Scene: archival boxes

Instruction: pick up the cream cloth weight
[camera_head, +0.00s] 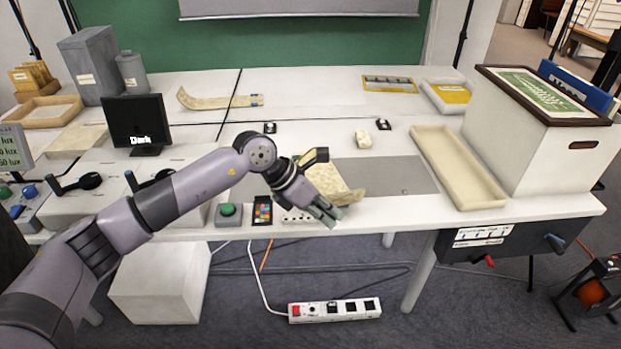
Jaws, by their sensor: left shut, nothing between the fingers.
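The cream cloth weight (363,138) appears to be the small cream lump lying on the table, right of centre and beyond my gripper. My left gripper (329,213) is over the table's front edge, shut and empty. It is apart from the weight, nearer the front and a little to the left. A yellowish parchment sheet (345,190) lies on the grey mat behind my left gripper, partly hidden by my wrist. My right gripper is not in view.
A long cream tray (457,165) and a large white box (535,130) stand at the right. A black monitor (137,121) stands at the left. The grey mat's right part (400,176) is clear.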

